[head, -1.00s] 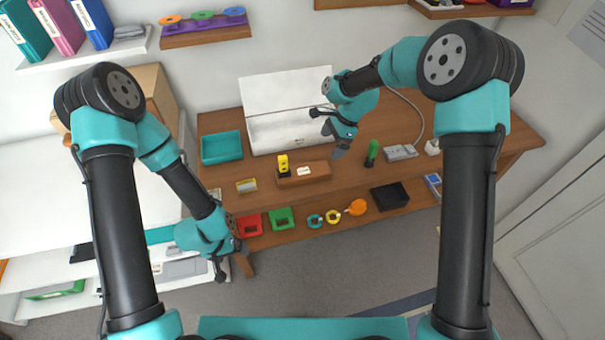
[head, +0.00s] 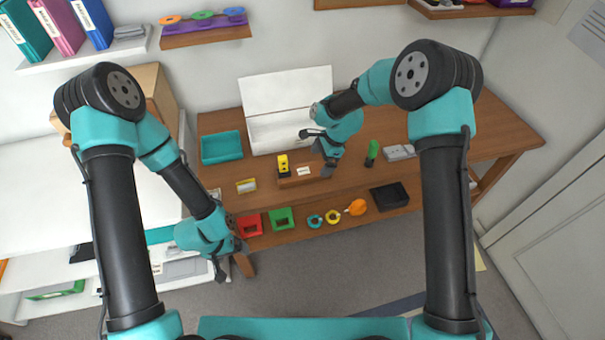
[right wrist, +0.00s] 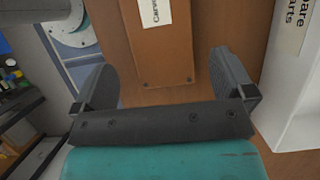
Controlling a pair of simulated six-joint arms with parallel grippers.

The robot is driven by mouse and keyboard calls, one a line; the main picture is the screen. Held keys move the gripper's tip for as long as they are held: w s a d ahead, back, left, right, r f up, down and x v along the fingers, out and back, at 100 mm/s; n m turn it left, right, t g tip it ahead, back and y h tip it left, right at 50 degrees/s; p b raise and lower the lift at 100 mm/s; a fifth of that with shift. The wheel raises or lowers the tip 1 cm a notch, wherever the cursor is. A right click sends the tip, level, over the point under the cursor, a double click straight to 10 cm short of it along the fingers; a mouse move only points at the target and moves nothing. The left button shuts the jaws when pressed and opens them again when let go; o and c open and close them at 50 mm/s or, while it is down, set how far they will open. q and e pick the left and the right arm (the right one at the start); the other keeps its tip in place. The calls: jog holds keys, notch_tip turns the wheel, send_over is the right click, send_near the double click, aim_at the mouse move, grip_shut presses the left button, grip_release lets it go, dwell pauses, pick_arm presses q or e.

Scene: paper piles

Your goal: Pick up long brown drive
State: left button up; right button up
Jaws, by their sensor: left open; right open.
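The long brown drive (head: 290,182) lies flat on the wooden table, with a white label; a yellow item stands at its left end. My right gripper (head: 328,171) is over the drive's right end and hides part of it. In the right wrist view the drive's end (right wrist: 165,70) shows beyond and between the two spread fingers of my right gripper (right wrist: 170,85), with part of its label reading "Carv". The fingers are open and hold nothing. My left gripper (head: 222,272) hangs low at the left, away from the table top, open and empty.
A white open box (head: 270,130) stands behind the drive, close to my right arm. A teal tray (head: 221,148) is at left, and a green-topped item (head: 373,150) and a grey device (head: 400,152) at right.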

aim_at(316, 168)
jog(key=x, duration=0.4)
jog(key=shift+w+f, duration=0.1)
jog(key=shift+f, duration=0.1)
jog(key=c, duration=1)
